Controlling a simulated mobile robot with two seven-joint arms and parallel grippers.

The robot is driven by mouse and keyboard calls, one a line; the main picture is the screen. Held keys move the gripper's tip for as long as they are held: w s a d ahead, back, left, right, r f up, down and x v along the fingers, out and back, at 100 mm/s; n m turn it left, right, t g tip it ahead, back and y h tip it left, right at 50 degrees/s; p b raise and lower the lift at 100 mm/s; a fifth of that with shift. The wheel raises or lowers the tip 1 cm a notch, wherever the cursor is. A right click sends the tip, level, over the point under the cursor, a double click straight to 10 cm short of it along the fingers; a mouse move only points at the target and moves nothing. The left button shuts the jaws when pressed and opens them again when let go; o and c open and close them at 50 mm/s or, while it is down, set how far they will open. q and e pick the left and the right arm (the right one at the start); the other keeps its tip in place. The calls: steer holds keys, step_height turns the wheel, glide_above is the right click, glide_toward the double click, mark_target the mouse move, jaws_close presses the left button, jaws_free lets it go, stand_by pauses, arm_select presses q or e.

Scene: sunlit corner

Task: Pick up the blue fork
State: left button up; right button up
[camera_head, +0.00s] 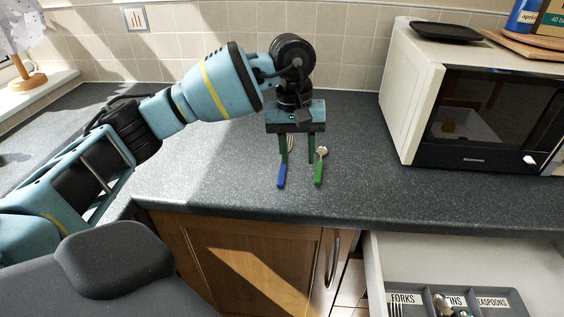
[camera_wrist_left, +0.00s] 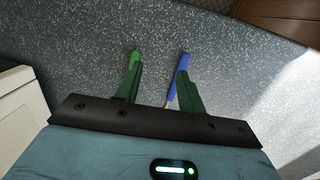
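The blue fork (camera_head: 282,175) lies on the dark speckled worktop (camera_head: 225,160), its handle toward the front edge. A green-handled spoon (camera_head: 319,170) lies just right of it. My left gripper (camera_head: 298,160) points down over the two, open, with its dark green fingers apart. In the left wrist view the blue handle (camera_wrist_left: 182,70) runs beside and partly behind the right-hand finger, and its thin neck shows between the fingers. The green handle (camera_wrist_left: 135,57) shows by the left-hand finger. I cannot tell whether the fingers touch either piece. My right gripper is not in view.
A microwave (camera_head: 475,105) stands on the right, with a black tray (camera_head: 446,31) on top. An open drawer (camera_head: 455,255) at lower right holds a labelled cutlery tray (camera_head: 470,288). A tiled wall closes the back. The worktop left of the fork is clear.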

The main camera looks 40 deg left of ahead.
mark_target(282, 173)
arm_select(q)
steer(key=shift+y, duration=0.7)
steer(key=a, duration=0.1)
steer(key=a+r, duration=0.1)
steer(key=a, duration=0.2)
steer(key=shift+w+r, duration=0.2)
steer(key=shift+r, duration=0.05)
steer(key=shift+d+f, duration=0.1)
steer(key=shift+f, duration=0.8)
steer(key=shift+s+f, duration=0.15)
steer(key=shift+f, duration=1.35)
steer(key=shift+s+f, duration=0.1)
steer(key=shift+f, duration=1.35)
jaws_close()
